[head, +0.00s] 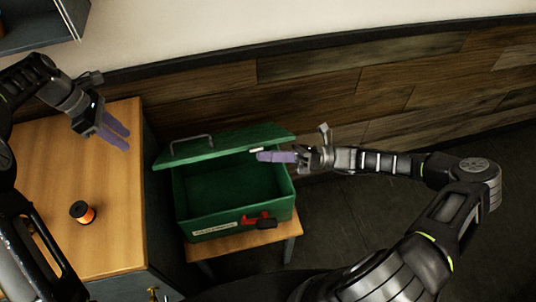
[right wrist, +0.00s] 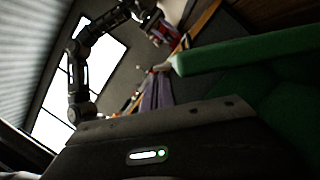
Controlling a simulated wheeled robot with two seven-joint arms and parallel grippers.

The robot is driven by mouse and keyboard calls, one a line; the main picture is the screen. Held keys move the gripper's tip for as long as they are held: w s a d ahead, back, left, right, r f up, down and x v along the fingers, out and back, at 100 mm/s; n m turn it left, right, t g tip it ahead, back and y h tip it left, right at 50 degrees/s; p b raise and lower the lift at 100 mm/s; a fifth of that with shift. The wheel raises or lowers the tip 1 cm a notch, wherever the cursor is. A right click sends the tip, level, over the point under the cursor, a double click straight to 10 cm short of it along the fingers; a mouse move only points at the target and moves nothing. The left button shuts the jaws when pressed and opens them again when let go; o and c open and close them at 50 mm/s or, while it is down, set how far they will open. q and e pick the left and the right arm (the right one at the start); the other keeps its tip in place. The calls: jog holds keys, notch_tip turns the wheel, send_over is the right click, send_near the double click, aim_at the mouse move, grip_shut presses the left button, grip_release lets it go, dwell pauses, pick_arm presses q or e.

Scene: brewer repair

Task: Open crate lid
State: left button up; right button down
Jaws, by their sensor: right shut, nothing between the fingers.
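The green crate (head: 232,228) stands on a small wooden stool. Its green lid (head: 235,138), with a metal handle (head: 190,148), is raised at an angle, and the dark green inside of the crate shows beneath it. My right gripper (head: 262,156) is shut and empty at the right end of the lid, by its lower edge; I cannot tell whether it touches. In the right wrist view the purple fingers (right wrist: 157,92) are together beside a green edge (right wrist: 245,56). My left gripper (head: 122,138) is open and empty above the wooden cabinet top, left of the crate.
The wooden cabinet top (head: 60,165) stands left of the crate, with an orange and black spool (head: 82,212) on it. A red and black latch-like part (head: 258,220) is on the crate's front. The wood-panelled wall (head: 330,105) is behind. Floor (head: 340,220) to the right looks clear.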

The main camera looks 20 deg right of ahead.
pick_arm(q)
jog(key=shift+a, duration=0.25)
jog(key=shift+d, duration=0.1)
